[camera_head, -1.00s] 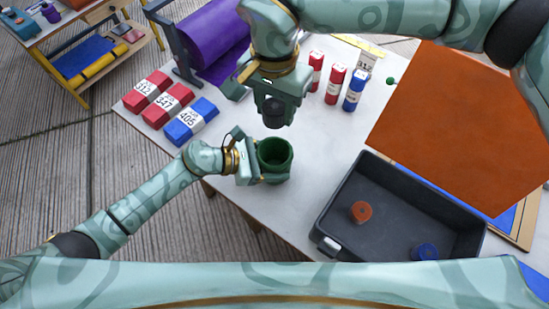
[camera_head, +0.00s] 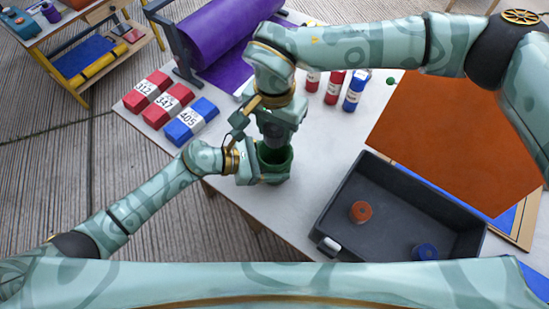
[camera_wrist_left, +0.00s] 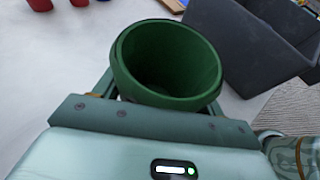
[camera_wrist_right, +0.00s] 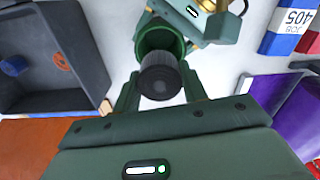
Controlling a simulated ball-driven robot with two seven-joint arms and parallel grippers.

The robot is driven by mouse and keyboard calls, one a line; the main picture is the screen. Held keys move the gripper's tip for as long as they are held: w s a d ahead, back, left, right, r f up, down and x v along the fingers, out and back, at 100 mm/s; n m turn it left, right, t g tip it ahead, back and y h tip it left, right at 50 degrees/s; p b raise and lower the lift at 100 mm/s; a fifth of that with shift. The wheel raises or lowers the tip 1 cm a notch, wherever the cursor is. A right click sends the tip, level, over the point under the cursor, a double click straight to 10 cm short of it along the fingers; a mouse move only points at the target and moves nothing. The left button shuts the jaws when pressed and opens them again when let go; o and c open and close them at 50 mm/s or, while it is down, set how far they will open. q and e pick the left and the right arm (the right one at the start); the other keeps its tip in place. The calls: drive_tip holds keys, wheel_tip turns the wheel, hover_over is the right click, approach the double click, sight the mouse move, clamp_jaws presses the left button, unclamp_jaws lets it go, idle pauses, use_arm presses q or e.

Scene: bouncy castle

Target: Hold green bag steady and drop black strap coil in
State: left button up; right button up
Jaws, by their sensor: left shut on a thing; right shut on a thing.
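The green bag (camera_head: 275,172) is a round, open-topped container standing at the table's near edge. My left gripper (camera_head: 257,170) is shut on its side; in the left wrist view the bag (camera_wrist_left: 168,98) looks empty inside. My right gripper (camera_head: 277,138) is right above the bag's mouth in the head view and hides its far part. In the right wrist view the black strap coil (camera_wrist_right: 160,80) is between the right gripper's fingers, overlapping the near rim of the bag (camera_wrist_right: 162,42). The coil is hidden in the head view.
A dark grey crate (camera_head: 335,205) with an orange coil (camera_head: 361,211) and a blue coil (camera_head: 426,252) stands to the right. Red and blue blocks (camera_head: 172,103) lie at the left, a purple roll (camera_head: 225,40) behind. Small bottles (camera_head: 333,87) stand at the back.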

sight(275, 138)
drive_tip(key=shift+f, duration=1.65)
drive_tip(key=o, duration=1.1)
wheel_tip(275, 138, up, 12)
